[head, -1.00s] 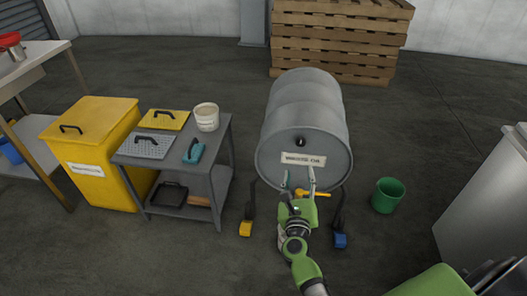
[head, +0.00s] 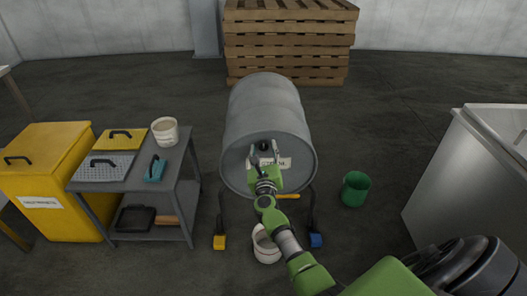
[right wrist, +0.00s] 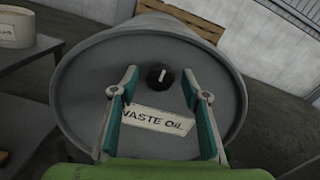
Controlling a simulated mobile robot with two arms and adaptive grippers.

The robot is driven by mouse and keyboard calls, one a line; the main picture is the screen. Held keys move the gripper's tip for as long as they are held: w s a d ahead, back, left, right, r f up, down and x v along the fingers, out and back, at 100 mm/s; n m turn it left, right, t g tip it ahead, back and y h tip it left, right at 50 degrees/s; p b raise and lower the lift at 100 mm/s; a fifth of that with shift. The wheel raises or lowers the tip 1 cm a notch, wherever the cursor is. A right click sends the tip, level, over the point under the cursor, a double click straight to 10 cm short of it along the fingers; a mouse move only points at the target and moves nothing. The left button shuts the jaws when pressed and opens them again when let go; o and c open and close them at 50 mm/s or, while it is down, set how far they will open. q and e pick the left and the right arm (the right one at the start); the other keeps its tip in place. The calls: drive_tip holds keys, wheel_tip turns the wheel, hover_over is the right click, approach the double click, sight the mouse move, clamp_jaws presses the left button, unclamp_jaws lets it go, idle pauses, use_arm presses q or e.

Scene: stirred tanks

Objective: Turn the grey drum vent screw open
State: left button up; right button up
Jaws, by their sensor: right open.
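The grey drum (head: 268,108) lies on its side on a stand, its end face toward me, with a "WASTE OIL" label (right wrist: 158,119). The vent screw (right wrist: 160,76) is a small black knob with a light mark, above the label; in the head view it shows (head: 264,146) just beyond the fingertips. My right gripper (head: 265,155) is open and empty in front of the drum face. In the right wrist view its two fingers (right wrist: 158,90) stand left and right of the label, with the knob between and slightly beyond the tips. My left gripper is not in view.
A white bucket (head: 266,247) stands on the floor below my right arm. A green bucket (head: 355,189) stands right of the drum. A grey cart (head: 130,184) and a yellow bin (head: 45,160) are at left, a pallet stack (head: 290,40) behind, a metal cabinet (head: 465,180) at right.

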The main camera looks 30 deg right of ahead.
drive_tip(key=shift+w+d, duration=0.1)
drive_tip(key=c, duration=1.1)
